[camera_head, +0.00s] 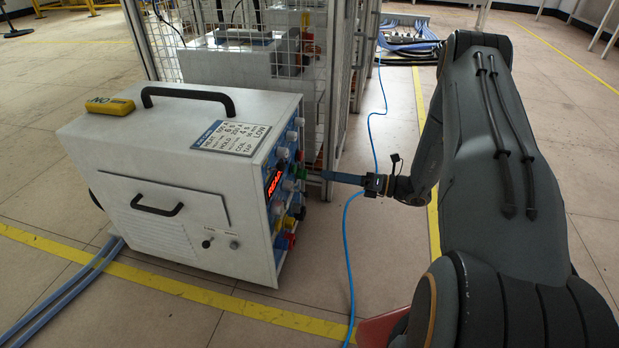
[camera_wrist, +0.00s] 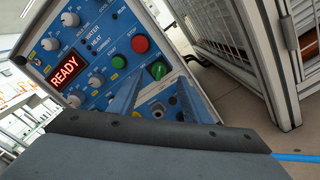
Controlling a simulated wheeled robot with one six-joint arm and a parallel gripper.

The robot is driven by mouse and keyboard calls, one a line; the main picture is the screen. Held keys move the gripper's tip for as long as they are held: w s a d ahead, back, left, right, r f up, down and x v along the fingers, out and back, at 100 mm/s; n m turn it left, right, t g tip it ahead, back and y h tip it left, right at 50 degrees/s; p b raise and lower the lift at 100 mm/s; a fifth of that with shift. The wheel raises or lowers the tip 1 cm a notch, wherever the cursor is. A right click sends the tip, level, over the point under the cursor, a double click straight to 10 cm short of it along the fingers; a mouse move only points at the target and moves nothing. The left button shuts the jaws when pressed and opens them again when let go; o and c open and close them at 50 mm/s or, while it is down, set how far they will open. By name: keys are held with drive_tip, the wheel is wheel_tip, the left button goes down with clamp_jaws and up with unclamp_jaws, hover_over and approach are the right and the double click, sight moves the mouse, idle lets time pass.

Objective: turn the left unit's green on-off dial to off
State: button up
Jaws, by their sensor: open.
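The white heater unit (camera_head: 150,150) stands on the floor with its blue control panel facing right. Its green dial (camera_wrist: 158,70) has a light mark and sits low on the panel in the wrist view, below a red button (camera_wrist: 139,44). The dial shows as a small green spot in the head view (camera_head: 302,172). My gripper (camera_wrist: 160,79) is open, with its two blue fingers pointing at the panel on either side of the area just below the dial. In the head view my gripper (camera_head: 326,176) is close to the panel. I cannot tell whether the fingers touch the dial.
A lit red READY display (camera_wrist: 66,71) and several white knobs share the panel. A wire mesh cage (camera_head: 330,70) stands close behind the unit. A blue cable (camera_head: 347,240) runs along the floor under my gripper. A yellow block (camera_head: 110,106) lies on the unit's top.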

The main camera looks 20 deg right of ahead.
sight(302, 174)
drive_tip(key=b+x, duration=0.2)
drive_tip(key=x, duration=0.5)
drive_tip(key=shift+b, duration=0.35)
drive_tip(key=c, duration=1)
